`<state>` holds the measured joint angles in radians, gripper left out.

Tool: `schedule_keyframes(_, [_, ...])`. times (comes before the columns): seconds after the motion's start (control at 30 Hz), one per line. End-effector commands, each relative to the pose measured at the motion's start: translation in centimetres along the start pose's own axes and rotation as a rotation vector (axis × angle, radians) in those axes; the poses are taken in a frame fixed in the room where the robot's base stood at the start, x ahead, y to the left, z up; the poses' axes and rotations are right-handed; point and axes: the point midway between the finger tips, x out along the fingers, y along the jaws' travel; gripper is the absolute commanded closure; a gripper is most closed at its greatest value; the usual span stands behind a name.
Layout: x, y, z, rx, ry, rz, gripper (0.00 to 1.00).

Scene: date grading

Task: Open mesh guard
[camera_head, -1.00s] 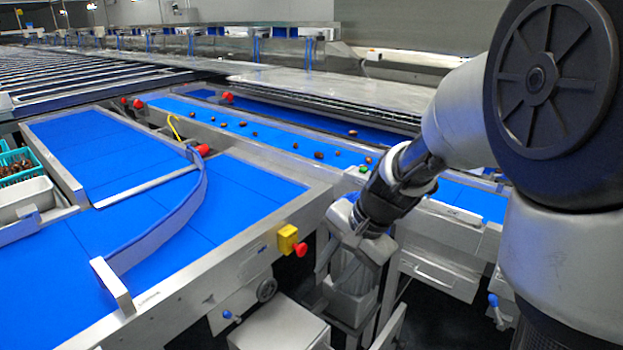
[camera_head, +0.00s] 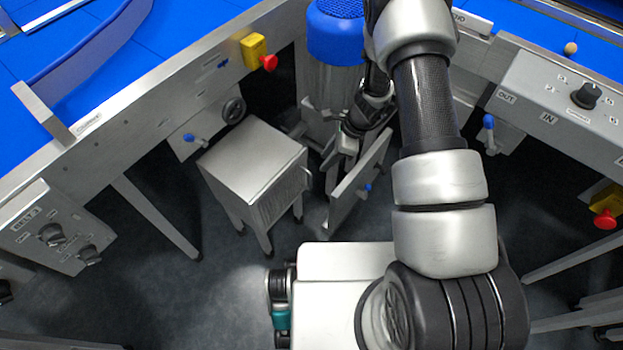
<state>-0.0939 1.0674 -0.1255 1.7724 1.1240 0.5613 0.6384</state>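I cannot pick out a mesh guard with certainty. A flat grey hinged panel (camera_head: 346,199) with a small blue knob (camera_head: 368,187) stands out at an angle in the middle. A blue mesh-topped cover (camera_head: 336,28) sits on a grey cylinder (camera_head: 326,85) behind it. My gripper (camera_head: 347,143) is down between the cylinder and the panel, close to the panel's upper edge. I cannot tell whether it touches the panel. Its fingers are small and partly hidden by my arm, so their opening is unclear.
A grey metal box on legs (camera_head: 250,165) stands left of the panel. Conveyor frames carry yellow boxes with red buttons, one at left (camera_head: 259,52) and one at right (camera_head: 606,209). A control box with knobs (camera_head: 60,238) is at lower left. Dark floor (camera_head: 160,295) is clear there.

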Motion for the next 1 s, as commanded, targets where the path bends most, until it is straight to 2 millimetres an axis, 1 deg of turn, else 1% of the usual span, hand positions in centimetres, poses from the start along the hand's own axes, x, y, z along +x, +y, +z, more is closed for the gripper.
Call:
schedule_keyframes(0.03, [1.5,0.1,-0.1,-0.002,0.001,0.003,0.72])
schedule_keyframes(0.1, [3.1,0.1,-0.1,-0.002,0.0,0.004,0.72])
schedule_keyframes(0.4, [9.6,0.1,-0.1,-0.004,0.0,0.003,0.72])
schedule_keyframes(0.5, [11.2,0.1,-0.1,-0.004,0.0,0.002,0.72])
schedule_keyframes(0.6, [12.5,0.1,0.0,-0.004,0.0,0.002,0.72])
schedule_keyframes(0.7, [13.2,0.0,0.0,-0.003,0.0,0.001,0.72])
schedule_keyframes(0.83, [13.6,0.0,0.0,-0.003,0.0,0.0,0.72])
schedule_keyframes(1.0, [13.7,0.0,0.0,-0.003,0.0,0.0,0.72])
